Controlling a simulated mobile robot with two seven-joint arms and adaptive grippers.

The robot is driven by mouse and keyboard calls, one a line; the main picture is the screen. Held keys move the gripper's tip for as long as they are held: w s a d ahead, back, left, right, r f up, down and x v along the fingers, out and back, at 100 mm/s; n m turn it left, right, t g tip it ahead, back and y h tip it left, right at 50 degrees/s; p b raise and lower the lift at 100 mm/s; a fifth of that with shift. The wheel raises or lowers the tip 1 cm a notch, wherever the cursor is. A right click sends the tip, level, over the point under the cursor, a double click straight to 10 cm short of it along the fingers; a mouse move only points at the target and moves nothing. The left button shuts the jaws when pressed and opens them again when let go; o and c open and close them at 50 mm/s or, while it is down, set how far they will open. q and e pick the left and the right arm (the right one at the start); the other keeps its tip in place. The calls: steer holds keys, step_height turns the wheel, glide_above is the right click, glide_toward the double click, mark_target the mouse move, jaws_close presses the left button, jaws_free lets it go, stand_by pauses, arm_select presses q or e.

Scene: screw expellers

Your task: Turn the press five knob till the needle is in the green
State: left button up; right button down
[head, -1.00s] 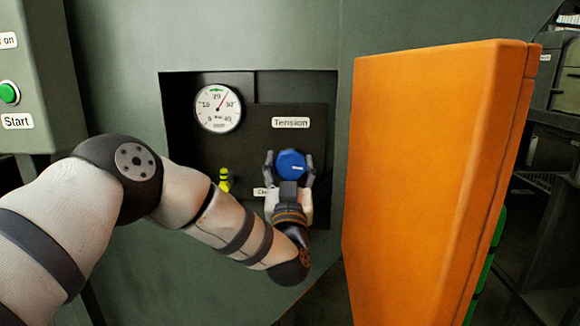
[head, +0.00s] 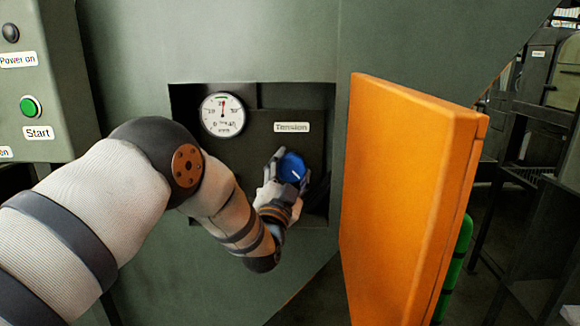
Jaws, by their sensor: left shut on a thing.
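The blue knob (head: 293,166) sits in the dark recessed panel below the "Tension" label (head: 291,127). A white mark on its face is tilted. My left gripper (head: 289,171) is shut on the knob, one finger at its upper left and one at its lower right. The round white gauge (head: 222,115) is at the upper left of the recess. Its red needle points almost straight up, at the small green band at the top of the dial. My right gripper is not in view.
An orange door (head: 405,200) stands open just right of the recess, close to the knob. A control box with a green Start button (head: 30,107) is at the left. My left arm covers the recess's lower left.

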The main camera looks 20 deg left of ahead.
arm_select(q)
steer(key=shift+r+m, duration=0.1)
steer(key=shift+m, duration=0.6)
steer(key=shift+h, duration=0.4)
steer(key=o, duration=1.2)
steer(key=shift+c, duration=0.2)
steer(key=shift+s, duration=0.15)
steer(key=v, duration=1.2)
